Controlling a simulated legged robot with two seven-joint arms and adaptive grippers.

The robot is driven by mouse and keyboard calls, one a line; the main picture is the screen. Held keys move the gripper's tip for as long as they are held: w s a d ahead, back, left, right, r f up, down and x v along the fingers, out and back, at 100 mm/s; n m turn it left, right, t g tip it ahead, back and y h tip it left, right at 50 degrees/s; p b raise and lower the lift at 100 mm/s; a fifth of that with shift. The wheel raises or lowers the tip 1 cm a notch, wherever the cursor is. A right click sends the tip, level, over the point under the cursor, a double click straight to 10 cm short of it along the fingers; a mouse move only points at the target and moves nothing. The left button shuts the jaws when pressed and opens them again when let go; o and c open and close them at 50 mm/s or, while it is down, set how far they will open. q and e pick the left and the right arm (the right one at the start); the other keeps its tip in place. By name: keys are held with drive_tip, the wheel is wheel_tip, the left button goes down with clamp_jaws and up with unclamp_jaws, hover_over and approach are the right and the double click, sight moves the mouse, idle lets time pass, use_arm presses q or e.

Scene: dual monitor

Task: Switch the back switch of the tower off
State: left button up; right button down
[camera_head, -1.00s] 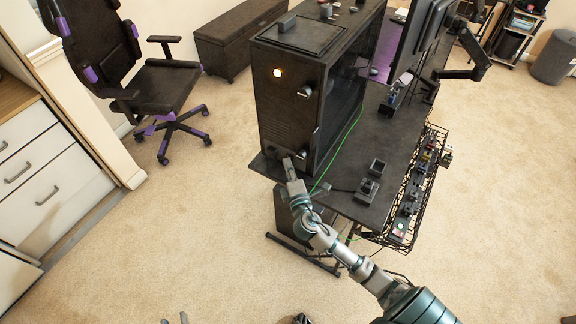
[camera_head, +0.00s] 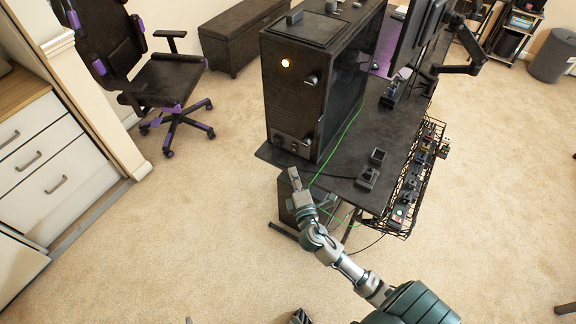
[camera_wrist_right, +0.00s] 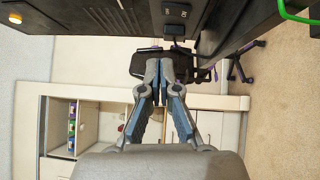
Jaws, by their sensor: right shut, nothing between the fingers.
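The black tower (camera_head: 291,108) stands upright on the desk, its narrow panel towards me. That panel has a glowing orange light (camera_head: 285,63), a protruding knob-like part (camera_head: 312,80) and small dark fittings low down. I cannot tell whether its switch is on or off. My right gripper (camera_head: 294,175) is shut and empty, just in front of and below the desk edge, apart from the tower. In the right wrist view its closed fingertips (camera_wrist_right: 161,68) are below the tower's dark panel, which shows a socket (camera_wrist_right: 177,9).
The dark desk (camera_head: 345,177) carries small black boxes (camera_head: 368,177) and a monitor arm (camera_head: 466,62). A green cable (camera_head: 340,143) runs beside the tower. A wire basket (camera_head: 418,185) hangs at the desk's right side. Carpet is clear left of the desk.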

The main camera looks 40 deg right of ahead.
drive_tip(key=s+a+f+m+g+y, duration=0.3)
drive_tip(key=s+a+f+m+y, duration=0.25)
drive_tip(key=s+a, duration=0.35)
drive_tip(key=s+a+f+m+g+y, duration=0.4)
drive_tip(key=s+a+f+m, duration=0.3)
drive_tip(key=s+a, duration=0.2)
use_arm(q)
drive_tip(key=s+a+f+g+p, duration=0.2)
drive_tip(key=s+f+g+p, duration=0.1)
drive_tip(key=s+f, duration=0.3)
drive_tip(key=s+a+f+g+y+p, duration=0.1)
drive_tip(key=s+f+g+p, duration=0.2)
drive_tip(key=f, duration=0.7)
drive_tip(key=s+a+f+g+y+p, duration=0.1)
drive_tip(key=s+f+g+p, duration=0.3)
drive_tip(key=s+f, duration=0.5)
drive_tip(key=shift+a+p, duration=0.85)
drive_tip(key=shift+p, duration=0.25)
use_arm(e)
drive_tip(key=s+d+f+g+h, duration=0.1)
drive_tip(key=s+f+g, duration=0.3)
drive_tip(key=s+f, duration=0.4)
drive_tip(key=s+d+f+g+h, duration=0.1)
drive_tip(key=s+d+f+g, duration=0.3)
drive_tip(key=s+f, duration=0.5)
wheel_tip(320, 180, down, 6)
drive_tip(key=shift+f+g, duration=0.15)
drive_tip(key=shift+g, duration=0.35)
